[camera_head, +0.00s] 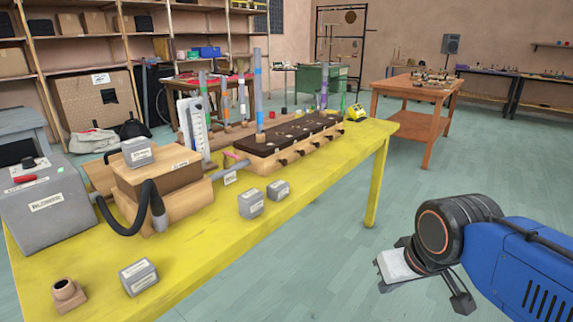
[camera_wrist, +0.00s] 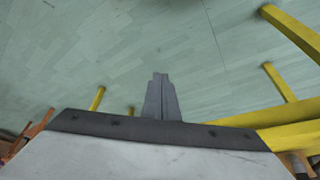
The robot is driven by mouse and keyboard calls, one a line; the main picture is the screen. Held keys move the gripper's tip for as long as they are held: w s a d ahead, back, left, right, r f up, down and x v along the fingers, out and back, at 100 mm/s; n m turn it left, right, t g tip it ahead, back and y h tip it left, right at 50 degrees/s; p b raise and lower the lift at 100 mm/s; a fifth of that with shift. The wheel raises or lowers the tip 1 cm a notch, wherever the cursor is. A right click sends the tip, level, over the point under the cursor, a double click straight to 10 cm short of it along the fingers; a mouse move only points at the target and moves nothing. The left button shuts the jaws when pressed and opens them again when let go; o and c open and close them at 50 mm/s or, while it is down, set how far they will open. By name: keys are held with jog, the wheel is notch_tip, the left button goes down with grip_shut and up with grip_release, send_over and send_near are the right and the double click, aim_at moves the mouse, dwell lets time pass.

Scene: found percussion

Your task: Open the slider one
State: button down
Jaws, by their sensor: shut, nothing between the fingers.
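A wooden chest with a dark top (camera_head: 290,136) stands on the yellow table (camera_head: 215,245) in the head view. A row of dark slider knobs (camera_head: 301,149) sticks out of its front side; I cannot tell which is slider one. Coloured upright tubes (camera_head: 257,86) stand at the chest. My gripper (camera_wrist: 160,80) shows in the wrist view with its two fingers together and nothing between them, over bare floor. In the head view my arm is at the lower right, off the table and well apart from the knobs.
On the table, a grey blower box (camera_head: 45,208), a wooden box with a black hose (camera_head: 128,218) and several grey weights (camera_head: 250,203) stand left and in front of the chest. Open floor (camera_head: 310,270) lies between table and arm. A wooden table (camera_head: 418,88) stands behind.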

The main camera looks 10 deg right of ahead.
jog(key=c, duration=2.1)
grip_release()
jog(key=o, duration=0.5)
jog(key=shift+w+a+f, duration=0.1)
jog(key=shift+a, duration=0.15)
jog(key=w+a+f+m+g+y, duration=0.1)
jog(key=w+a+m+g+y, duration=0.1)
jog(key=w+a+m+y, duration=0.5)
jog(key=m+t+y, duration=0.5)
jog(key=m+t, duration=0.6)
jog(key=m, duration=1)
send_near(286, 163)
jog(key=x, duration=0.7)
jog(key=shift+w+a+r, duration=0.1)
jog(key=shift+w+a, duration=0.2)
